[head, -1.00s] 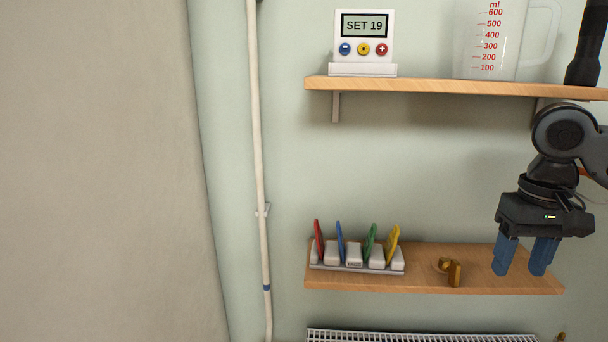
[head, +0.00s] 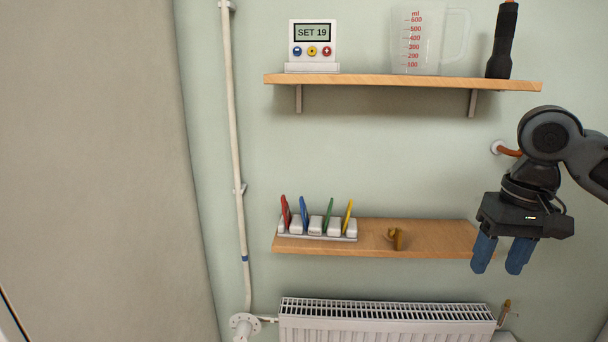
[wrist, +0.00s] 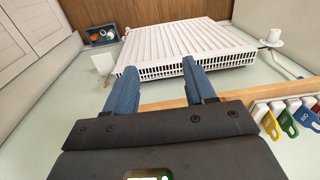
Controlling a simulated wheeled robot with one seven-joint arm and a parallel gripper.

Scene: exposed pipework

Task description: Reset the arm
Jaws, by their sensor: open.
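My gripper (head: 501,255) hangs from my arm at the right of the head view, fingers pointing down. Its two blue fingers are apart with nothing between them. In the head view it overlaps the right end of the lower wooden shelf (head: 445,240). In the wrist view my gripper (wrist: 156,82) shows both blue fingers apart, with the white radiator beyond them.
The lower shelf holds a rack of coloured tags (head: 318,228) and a brass fitting (head: 396,238). The upper shelf (head: 400,83) holds a "SET 19" controller (head: 312,46), a measuring jug (head: 416,40) and a black torch (head: 503,40). A radiator (head: 385,322) is below; a pipe (head: 235,150) runs left.

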